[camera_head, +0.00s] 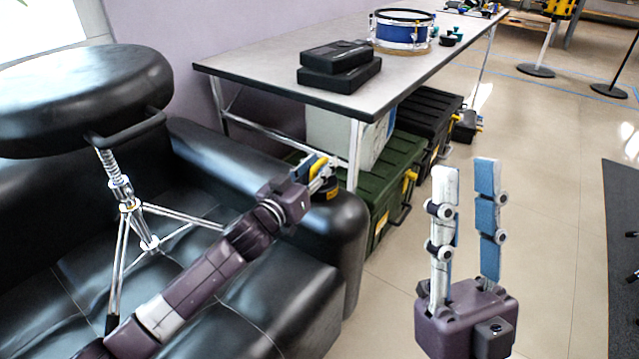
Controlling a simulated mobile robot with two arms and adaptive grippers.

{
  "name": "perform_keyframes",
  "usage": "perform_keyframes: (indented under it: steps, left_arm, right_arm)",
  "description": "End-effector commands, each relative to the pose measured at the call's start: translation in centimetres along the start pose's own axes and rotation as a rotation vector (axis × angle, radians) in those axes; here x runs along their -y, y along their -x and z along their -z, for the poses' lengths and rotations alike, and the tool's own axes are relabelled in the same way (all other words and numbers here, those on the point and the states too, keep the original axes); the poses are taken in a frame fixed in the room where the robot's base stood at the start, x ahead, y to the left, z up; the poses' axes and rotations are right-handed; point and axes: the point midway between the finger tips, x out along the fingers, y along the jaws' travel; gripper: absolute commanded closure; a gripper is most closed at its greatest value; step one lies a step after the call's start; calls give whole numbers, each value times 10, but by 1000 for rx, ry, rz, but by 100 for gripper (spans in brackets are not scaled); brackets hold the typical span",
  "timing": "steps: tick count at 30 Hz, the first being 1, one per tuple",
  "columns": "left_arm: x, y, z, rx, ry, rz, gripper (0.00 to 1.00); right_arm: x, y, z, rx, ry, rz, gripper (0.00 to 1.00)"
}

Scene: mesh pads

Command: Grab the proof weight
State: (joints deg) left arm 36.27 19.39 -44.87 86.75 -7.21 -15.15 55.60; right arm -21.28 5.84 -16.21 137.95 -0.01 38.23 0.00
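My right gripper (467,168) points upward over the floor at the right. Its two blue-padded fingers are apart, with nothing between them.
A black sofa (300,300) with a padded stool (85,95) on it fills the left. A long table (410,75) carries black cases (340,70) and a blue drum (402,36). A green crate (385,190) stands beneath.

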Motion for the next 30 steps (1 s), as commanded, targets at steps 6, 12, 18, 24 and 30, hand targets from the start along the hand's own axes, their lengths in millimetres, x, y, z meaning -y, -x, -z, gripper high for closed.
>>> perform_keyframes:
  steps: [6,12,18,24,30]
  left_arm:
    - [0,0,0,0,0,0,85]
    - [0,0,0,0,0,0,100]
    - [0,0,0,1,1,0,100]
    - [-2,0,6,-11,1,-6,100]
    - [-2,0,5,-8,2,-5,100]
  right_arm:
    - [0,0,0,1,0,0,74]
    - [0,0,0,1,0,0,74]
    - [0,0,0,1,1,0,74]
    - [0,-1,0,2,1,0,74]
    - [0,-1,0,3,0,0,74]
